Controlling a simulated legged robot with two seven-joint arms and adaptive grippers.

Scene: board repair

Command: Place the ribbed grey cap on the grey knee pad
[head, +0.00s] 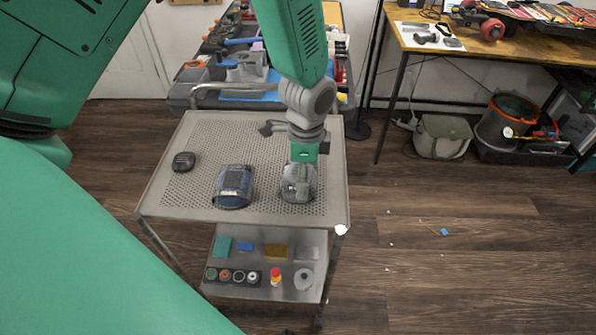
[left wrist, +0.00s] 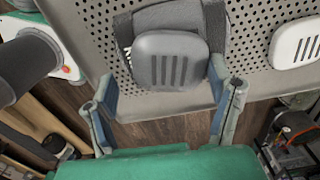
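The grey knee pad (head: 299,184) lies on the perforated cart top, near its right side. In the left wrist view the dark grey pad (left wrist: 180,18) shows behind the ribbed grey cap (left wrist: 170,60). The cap lies over the pad; whether it is seated cannot be told. My left gripper (head: 302,166) points straight down over the pad. In the left wrist view its fingers (left wrist: 164,84) stand apart on either side of the cap, with a visible gap at the left. My right gripper is not in view.
A blue knee pad (head: 233,187) lies left of the grey one. A dark ribbed piece (head: 183,162) lies at the cart's left. A pale ribbed piece (left wrist: 296,42) is at right in the left wrist view. The lower shelf (head: 225,284) holds small parts. A cluttered cart stands behind.

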